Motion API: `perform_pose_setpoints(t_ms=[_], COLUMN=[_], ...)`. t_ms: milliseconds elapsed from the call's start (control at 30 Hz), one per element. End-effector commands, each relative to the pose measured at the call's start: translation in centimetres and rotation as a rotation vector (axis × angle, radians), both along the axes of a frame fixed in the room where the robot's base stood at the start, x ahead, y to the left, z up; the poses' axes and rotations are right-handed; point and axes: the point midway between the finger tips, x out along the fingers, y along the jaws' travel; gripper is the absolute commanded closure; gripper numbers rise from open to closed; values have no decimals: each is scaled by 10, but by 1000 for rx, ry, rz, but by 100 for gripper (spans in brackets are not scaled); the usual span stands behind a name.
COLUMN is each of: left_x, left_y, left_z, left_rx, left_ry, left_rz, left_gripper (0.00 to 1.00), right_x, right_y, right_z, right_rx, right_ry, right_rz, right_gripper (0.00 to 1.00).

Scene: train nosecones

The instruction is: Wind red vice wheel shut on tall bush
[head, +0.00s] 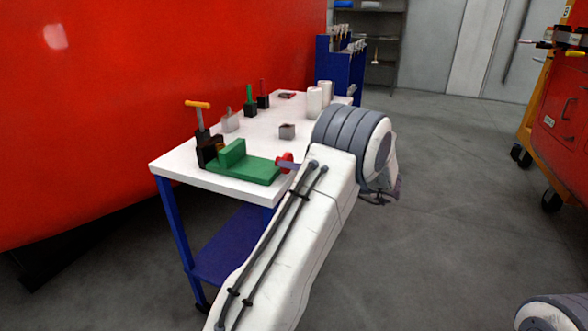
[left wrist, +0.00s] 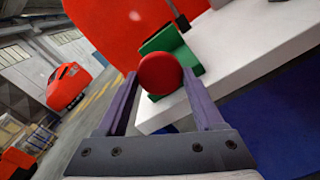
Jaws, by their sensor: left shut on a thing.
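The green vice (head: 243,166) stands on the near end of the white bench, with its red wheel (head: 286,162) at the right end. My left gripper (head: 291,165) is at this wheel. In the left wrist view the red wheel (left wrist: 160,74) sits between the two purple fingers of my left gripper (left wrist: 160,82), shut on it. The green vice body (left wrist: 171,48) shows behind the wheel. A small brownish piece beside the upright green jaw may be the tall bush; I cannot tell whether the jaws touch it. My right gripper is out of view.
The white bench top (head: 262,139) also carries an orange-handled tool (head: 198,105) in a black holder, small grey blocks and white cylinders (head: 314,103). A large red body (head: 130,90) stands behind it.

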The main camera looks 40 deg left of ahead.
Motion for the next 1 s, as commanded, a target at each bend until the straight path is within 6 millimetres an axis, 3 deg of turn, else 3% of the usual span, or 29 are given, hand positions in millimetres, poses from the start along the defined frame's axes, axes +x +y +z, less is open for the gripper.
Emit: perform_pose_setpoints(t_ms=[467, 1000], left_x=[-1, -1], left_y=[-1, -1], left_z=[2, 5], left_rx=[-107, -227], left_ry=[443, 944], left_rz=[-1, -2], left_gripper=[87, 87], right_x=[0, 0], right_y=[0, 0], right_z=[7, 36], right_rx=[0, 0], right_ry=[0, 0], right_rz=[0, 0], right_gripper=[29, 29])
